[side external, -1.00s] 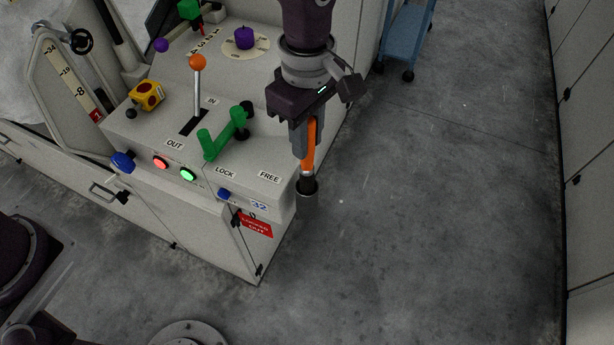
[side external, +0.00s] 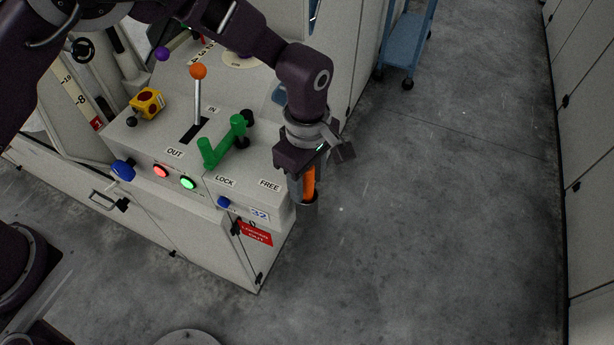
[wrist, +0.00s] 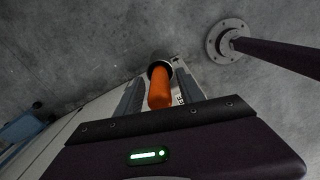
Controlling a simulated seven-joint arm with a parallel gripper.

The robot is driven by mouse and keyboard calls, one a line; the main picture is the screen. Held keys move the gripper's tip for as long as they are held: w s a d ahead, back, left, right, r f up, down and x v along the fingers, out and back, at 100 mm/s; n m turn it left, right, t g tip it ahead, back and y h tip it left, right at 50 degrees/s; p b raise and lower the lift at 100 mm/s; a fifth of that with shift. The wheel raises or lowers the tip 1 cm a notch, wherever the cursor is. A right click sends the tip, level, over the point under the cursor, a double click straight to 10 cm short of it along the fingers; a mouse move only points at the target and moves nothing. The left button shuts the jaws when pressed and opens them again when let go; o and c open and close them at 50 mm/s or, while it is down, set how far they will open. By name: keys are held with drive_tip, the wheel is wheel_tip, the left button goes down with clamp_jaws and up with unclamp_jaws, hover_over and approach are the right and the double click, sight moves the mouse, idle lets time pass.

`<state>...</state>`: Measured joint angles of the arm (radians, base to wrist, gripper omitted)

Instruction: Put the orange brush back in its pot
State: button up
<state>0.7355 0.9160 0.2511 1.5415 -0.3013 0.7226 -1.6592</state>
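The orange brush (side external: 309,182) stands upright, its lower end inside the grey pot (side external: 306,208) at the machine's front right corner. Only its orange handle shows; the dark ferrule and bristles are hidden in the pot. In the wrist view the handle (wrist: 159,90) points toward the camera, with the dark pot rim (wrist: 158,66) behind it. My gripper (side external: 307,188) is right above the pot, its fingers on either side of the handle. In the wrist view the fingers stand apart, with a gap beside the handle, so the gripper looks open around it.
The machine panel left of my gripper carries a green handle (side external: 224,141), an orange-knobbed lever (side external: 198,92), lit buttons and a blue knob (side external: 224,202). A red tag (side external: 256,233) hangs below. A blue trolley (side external: 405,45) stands behind. The floor to the right is clear.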

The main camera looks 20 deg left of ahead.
wheel_tip(320, 180, up, 12)
drive_tip(key=shift+r, duration=0.2)
idle(0.4)
drive_tip(key=s+a+r+m+t+h, duration=0.1)
drive_tip(key=s+a+r+m, duration=0.2)
drive_tip(key=a+r, duration=0.45)
drive_tip(key=s+a+r+m+t+h, duration=0.1)
drive_tip(key=s+a+r+m, duration=0.2)
drive_tip(key=a+r, duration=0.45)
drive_tip(key=s+a+f+m+t+y, duration=0.1)
drive_tip(key=s+a+m, duration=0.3)
drive_tip(key=s, duration=0.4)
drive_tip(key=s+a+m+t+y, duration=0.1)
drive_tip(key=s+a+m+t, duration=0.1)
drive_tip(key=s+a+m, duration=0.3)
drive_tip(key=s+a, duration=0.1)
drive_tip(key=s, duration=0.2)
drive_tip(key=shift+f+t, duration=0.3)
drive_tip(key=shift+f, duration=0.05)
drive_tip(key=shift+w+a, duration=0.1)
drive_tip(key=shift+w, duration=0.1)
drive_tip(key=shift+c, duration=0.2)
